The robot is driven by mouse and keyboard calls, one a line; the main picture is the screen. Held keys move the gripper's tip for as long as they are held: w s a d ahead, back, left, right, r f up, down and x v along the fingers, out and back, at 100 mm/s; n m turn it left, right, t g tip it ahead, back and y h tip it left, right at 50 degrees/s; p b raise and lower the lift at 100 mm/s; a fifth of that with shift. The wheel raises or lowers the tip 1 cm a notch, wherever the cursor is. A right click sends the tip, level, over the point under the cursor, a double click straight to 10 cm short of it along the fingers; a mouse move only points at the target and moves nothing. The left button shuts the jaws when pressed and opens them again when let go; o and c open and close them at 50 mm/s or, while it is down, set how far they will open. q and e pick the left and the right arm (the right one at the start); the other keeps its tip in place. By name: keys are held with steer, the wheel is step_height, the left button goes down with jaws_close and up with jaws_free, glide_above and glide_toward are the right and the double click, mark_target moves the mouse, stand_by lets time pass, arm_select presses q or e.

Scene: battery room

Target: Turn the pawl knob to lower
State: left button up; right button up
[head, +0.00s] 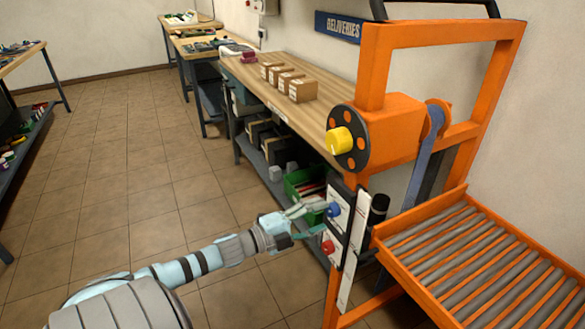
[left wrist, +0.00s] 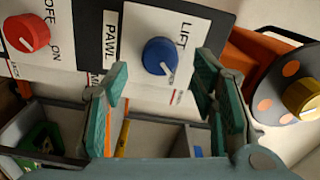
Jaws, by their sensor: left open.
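The blue knob (head: 334,209) sits on the upper part of a white panel on the orange lift frame. In the left wrist view the blue knob (left wrist: 160,55) has labels reading PAWL and LIFT beside it. Its white mark points down and right in that picture. My left gripper (head: 303,215) is open just left of the knob in the head view. In the left wrist view its green-padded fingers (left wrist: 160,95) stand apart, one on each side below the knob, with nothing between them. I cannot tell whether either finger touches it. My right gripper is not in view.
A red knob (head: 328,247) sits below the blue one, with OFF and ON markings. A yellow knob (head: 339,140) on a black disc is above. An orange roller conveyor (head: 480,262) lies right. A workbench with cartons (head: 303,90) stands behind.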

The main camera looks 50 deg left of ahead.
arm_select(q)
steer(key=v, duration=0.9)
